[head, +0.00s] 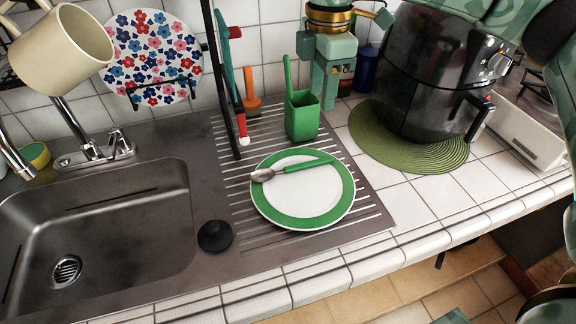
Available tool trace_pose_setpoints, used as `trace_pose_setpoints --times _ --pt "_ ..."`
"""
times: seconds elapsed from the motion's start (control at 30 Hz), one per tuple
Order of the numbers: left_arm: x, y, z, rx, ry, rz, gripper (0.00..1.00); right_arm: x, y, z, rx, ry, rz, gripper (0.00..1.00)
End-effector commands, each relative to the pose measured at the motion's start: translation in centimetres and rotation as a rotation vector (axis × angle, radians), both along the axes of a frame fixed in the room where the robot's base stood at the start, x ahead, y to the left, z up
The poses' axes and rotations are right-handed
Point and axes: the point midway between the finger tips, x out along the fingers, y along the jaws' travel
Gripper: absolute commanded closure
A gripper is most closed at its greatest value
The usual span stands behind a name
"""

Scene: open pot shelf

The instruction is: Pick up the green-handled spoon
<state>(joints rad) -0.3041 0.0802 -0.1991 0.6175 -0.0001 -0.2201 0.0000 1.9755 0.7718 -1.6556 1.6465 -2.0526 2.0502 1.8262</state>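The green-handled spoon (308,165) lies across the white plate with a green rim (325,212). Its metal bowl points left and rests over the plate's left rim; its green handle points right. My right gripper (331,100) is behind the plate, to the right of the green cup, with its fingers pointing down. It looks open and holds nothing that I can see. It is apart from the spoon. My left gripper is not in view.
A green cup (302,120) holding a green-handled utensil stands behind the plate. A black rack post (224,90) rises at left. A black air fryer (430,75) on a green mat (440,155) stands at right. The sink (110,230) and a black stopper (215,236) are at left.

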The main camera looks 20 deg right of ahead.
Motion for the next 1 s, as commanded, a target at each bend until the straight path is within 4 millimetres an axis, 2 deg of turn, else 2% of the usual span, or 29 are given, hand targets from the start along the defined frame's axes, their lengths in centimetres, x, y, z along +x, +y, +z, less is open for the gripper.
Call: trace_pose_setpoints --times 0.17,0.3,0.43,0.53,0.77,1.0 --pt "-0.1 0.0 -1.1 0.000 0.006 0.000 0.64 0.1 0.0 -3.0 0.000 0.007 0.001 0.61" --pt "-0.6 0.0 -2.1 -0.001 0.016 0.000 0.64 0.0 0.0 -6.7 0.001 0.008 0.002 0.61" --pt "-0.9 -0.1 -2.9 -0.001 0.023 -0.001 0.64 0.0 0.0 -9.5 0.000 0.006 0.003 0.61" --pt "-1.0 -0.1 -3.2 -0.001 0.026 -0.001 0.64 0.0 0.0 -10.9 0.000 0.004 0.002 0.61" --pt "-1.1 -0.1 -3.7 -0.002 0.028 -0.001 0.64 0.0 0.2 -12.3 0.000 0.003 0.002 0.61" --pt "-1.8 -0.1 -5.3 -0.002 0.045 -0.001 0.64 0.0 0.5 -16.3 0.000 0.007 0.003 0.61"
